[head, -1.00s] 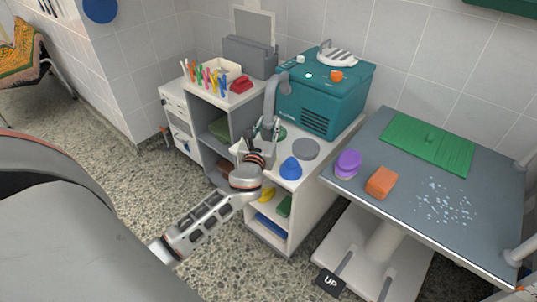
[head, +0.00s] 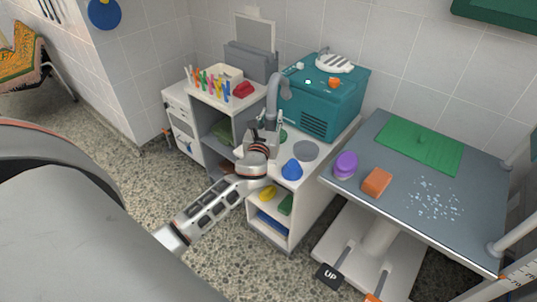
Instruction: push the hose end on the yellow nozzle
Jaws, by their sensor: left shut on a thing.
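The grey hose (head: 272,95) rises beside the teal dryer box (head: 325,98) and bends down toward the white counter. My left gripper (head: 264,131) is shut on the lower end of the hose, above the counter's left part. The gripper partly hides the hose end. A yellow piece (head: 267,192), which looks like the yellow nozzle, lies on the shelf below the counter top, lower and close to my left arm. A blue cone-shaped nozzle (head: 292,170) stands on the counter. A green piece (head: 282,135) shows partly behind the gripper. My right gripper is out of view.
A grey disc (head: 306,151) lies on the counter. To the right stands a grey-topped table (head: 395,205) with a purple item (head: 345,164), an orange block (head: 377,182) and a green mat (head: 420,146). A shelf unit with colored clips (head: 213,84) stands left.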

